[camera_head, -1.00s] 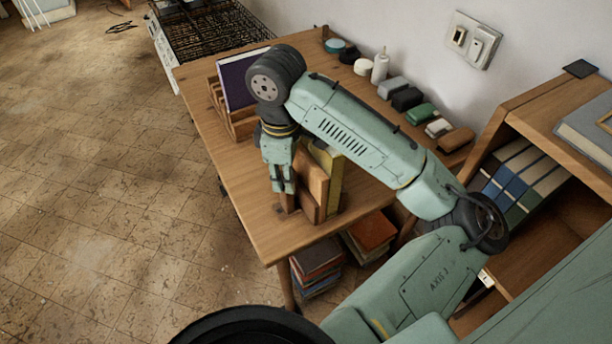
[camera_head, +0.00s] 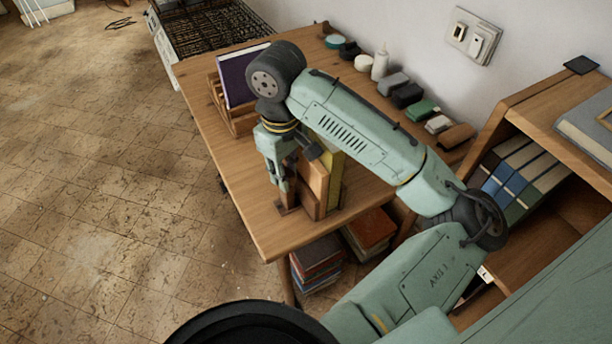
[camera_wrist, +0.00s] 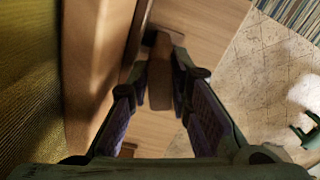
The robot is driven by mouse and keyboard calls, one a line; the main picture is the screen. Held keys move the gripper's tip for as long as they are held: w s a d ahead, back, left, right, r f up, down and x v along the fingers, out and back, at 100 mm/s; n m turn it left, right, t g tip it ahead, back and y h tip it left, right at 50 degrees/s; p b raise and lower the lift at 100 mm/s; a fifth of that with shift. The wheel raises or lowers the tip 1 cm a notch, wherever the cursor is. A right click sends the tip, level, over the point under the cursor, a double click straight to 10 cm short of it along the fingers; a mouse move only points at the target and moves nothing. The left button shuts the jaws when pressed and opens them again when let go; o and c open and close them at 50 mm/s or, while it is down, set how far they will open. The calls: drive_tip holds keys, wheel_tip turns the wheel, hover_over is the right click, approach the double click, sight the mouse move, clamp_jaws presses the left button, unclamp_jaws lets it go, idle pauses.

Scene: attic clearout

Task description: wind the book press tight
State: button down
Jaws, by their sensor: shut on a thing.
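The book press stands near the front of the wooden table, with wooden boards (camera_head: 314,184) upright beside a yellow book (camera_head: 335,175). In the wrist view a board (camera_wrist: 98,55) rises close on the left, with the yellowish book cover (camera_wrist: 30,80) beyond it. My gripper (camera_head: 279,184) points down at the press's left side. In the wrist view my gripper (camera_wrist: 162,90) has its two fingers either side of a brown wooden bar, the press handle (camera_wrist: 160,72), and is shut on it. The press screw is mostly hidden by my wrist and the boards.
A wooden rack with a purple book (camera_head: 240,78) stands behind on the table (camera_head: 243,205). Small items line the wall side, including a white bottle (camera_head: 380,65). Books are stacked below the table (camera_head: 316,262). A bookcase (camera_head: 545,125) stands right.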

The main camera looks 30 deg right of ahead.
drive_tip(key=shift+s+f, duration=0.1)
drive_tip(key=shift+f, duration=0.05)
drive_tip(key=m, duration=0.4)
drive_tip(key=shift+a+m, duration=0.1)
drive_tip(key=shift+m, duration=0.3)
drive_tip(key=shift+m, duration=0.9)
drive_tip(key=c, duration=1.4)
unclamp_jaws()
drive_tip(key=shift+c, duration=0.2)
drive_tip(key=shift+r, duration=4.1)
drive_tip(key=shift+o, duration=0.5)
